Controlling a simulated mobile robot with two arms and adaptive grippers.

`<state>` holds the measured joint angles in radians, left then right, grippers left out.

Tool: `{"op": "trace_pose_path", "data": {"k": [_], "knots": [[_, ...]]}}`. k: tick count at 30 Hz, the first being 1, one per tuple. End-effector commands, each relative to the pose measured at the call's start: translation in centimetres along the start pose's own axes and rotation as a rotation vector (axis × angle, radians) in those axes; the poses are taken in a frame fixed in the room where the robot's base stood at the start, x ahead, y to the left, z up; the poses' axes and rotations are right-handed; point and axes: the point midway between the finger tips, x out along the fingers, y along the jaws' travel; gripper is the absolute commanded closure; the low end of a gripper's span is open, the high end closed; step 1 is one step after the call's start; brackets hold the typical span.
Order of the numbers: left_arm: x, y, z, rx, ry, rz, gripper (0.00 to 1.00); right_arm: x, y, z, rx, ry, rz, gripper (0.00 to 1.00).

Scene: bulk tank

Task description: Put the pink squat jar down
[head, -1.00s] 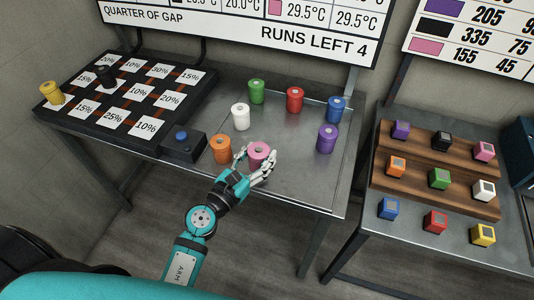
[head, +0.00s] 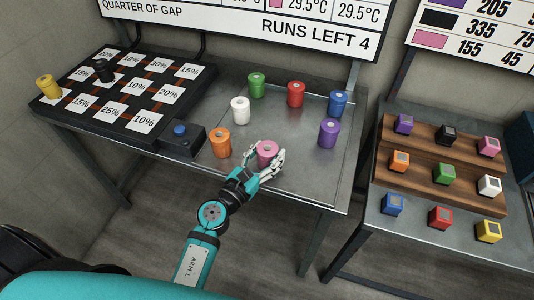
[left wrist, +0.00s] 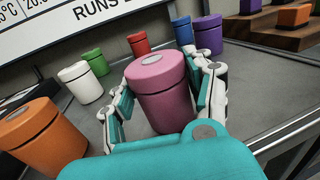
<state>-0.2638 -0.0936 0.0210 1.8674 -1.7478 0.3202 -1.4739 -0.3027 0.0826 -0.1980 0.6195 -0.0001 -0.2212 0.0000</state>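The pink squat jar (head: 267,152) is upright at the front of the grey metal table, right of the orange jar (head: 220,142). My left gripper (head: 266,161) is around it, with fingers on both sides. In the left wrist view the pink jar (left wrist: 161,88) sits between the finger pads, which appear to press on its sides. Its base is low at the table top; whether it bears fully on it is hard to tell. My right gripper is not in view.
White (head: 240,110), green (head: 257,85), red (head: 296,94), blue (head: 338,103) and purple (head: 329,133) jars stand behind and to the right. A button box (head: 181,139) and black percentage board (head: 115,95) are left. Bare table lies between pink and purple.

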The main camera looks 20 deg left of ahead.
Motion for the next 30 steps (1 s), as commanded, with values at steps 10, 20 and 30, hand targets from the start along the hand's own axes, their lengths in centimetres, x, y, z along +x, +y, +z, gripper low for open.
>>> {"op": "trace_pose_path", "data": {"k": [10, 20, 30], "knots": [[0.0, 0.0, 0.1, 0.0, 0.0, 0.0, 0.28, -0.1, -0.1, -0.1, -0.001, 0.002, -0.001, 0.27], [-3.5, 0.0, -0.1, 0.002, 0.004, 0.0, 0.28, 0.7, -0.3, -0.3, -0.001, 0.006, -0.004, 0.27], [-10.3, 0.0, -0.1, 0.0, 0.002, 0.0, 0.28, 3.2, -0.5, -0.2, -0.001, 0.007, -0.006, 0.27]]}}
